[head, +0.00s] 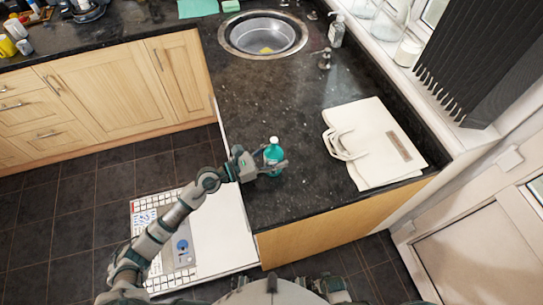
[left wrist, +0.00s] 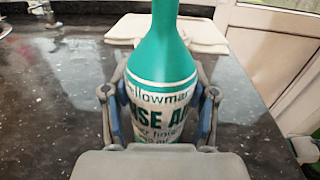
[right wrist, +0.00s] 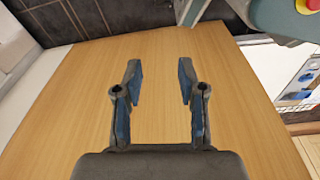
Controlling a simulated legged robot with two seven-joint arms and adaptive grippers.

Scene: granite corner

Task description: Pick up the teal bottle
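The teal bottle (head: 273,152) stands upright on the dark counter near its left edge, in the head view. In the left wrist view the bottle (left wrist: 160,60) fills the middle, with a teal neck and a white label with dark lettering. My left gripper (head: 270,166) is at the bottle, with one finger on each side of its labelled body. Its fingers (left wrist: 163,105) are spread wide, very close to the bottle; firm contact cannot be made out. My right gripper (right wrist: 159,85) is open and empty, facing a plain wooden panel.
A cream folded bag-like item (head: 375,142) lies on the counter to the right of the bottle. A round metal sink (head: 262,33) and a soap dispenser (head: 337,30) are farther back. A white open dishwasher door (head: 215,235) lies below the counter at left. The counter between bottle and sink is clear.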

